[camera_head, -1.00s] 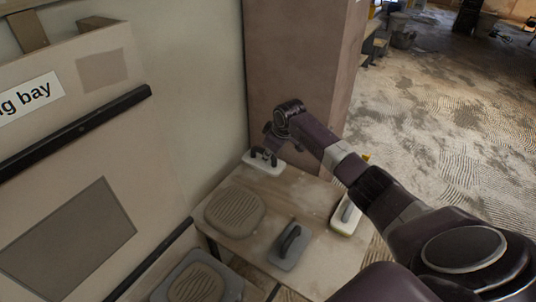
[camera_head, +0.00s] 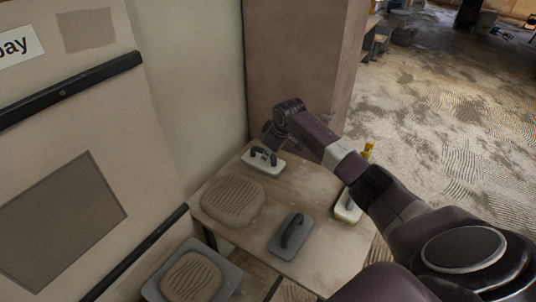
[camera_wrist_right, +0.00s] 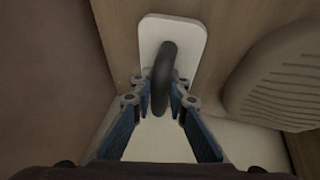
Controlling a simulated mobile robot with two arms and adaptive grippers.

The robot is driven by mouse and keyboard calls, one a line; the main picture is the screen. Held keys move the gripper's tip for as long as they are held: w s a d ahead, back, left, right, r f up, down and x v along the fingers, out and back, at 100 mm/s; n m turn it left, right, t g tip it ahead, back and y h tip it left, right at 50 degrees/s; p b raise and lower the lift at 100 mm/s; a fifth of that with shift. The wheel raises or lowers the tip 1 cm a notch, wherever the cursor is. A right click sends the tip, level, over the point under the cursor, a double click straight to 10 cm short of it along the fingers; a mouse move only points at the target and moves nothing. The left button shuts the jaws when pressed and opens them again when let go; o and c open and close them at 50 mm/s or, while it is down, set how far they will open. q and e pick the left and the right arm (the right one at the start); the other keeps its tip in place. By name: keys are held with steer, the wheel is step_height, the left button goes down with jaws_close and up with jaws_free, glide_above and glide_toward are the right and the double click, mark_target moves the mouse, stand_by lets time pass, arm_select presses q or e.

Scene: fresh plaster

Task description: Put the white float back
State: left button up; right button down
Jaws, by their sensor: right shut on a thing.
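A white float (camera_head: 254,166) with a dark handle is at the far corner of a light wooden table (camera_head: 290,185), by the pillar. My right gripper (camera_head: 265,153) is shut on its handle from above. In the right wrist view the white plate (camera_wrist_right: 190,38) lies under the dark handle (camera_wrist_right: 166,72), which sits between the blue fingers of my right gripper (camera_wrist_right: 160,88). I cannot tell whether the plate touches the table. A second pale float (camera_head: 344,212) at the table's right edge is partly hidden by my right arm. My left gripper is out of view.
A ribbed beige pad (camera_head: 233,200) and a grey float (camera_head: 290,236) lie on the table. A grey board with another ribbed pad (camera_head: 190,278) is lower left. A pillar (camera_head: 295,60) stands behind the table. A wall panel (camera_head: 95,130) is at left.

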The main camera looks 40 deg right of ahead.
steer(key=shift+f, duration=0.25)
stand_by(0.4)
steer(key=c, duration=1.8)
jaws_free()
steer(key=p+v, duration=0.8)
steer(key=p, duration=0.3)
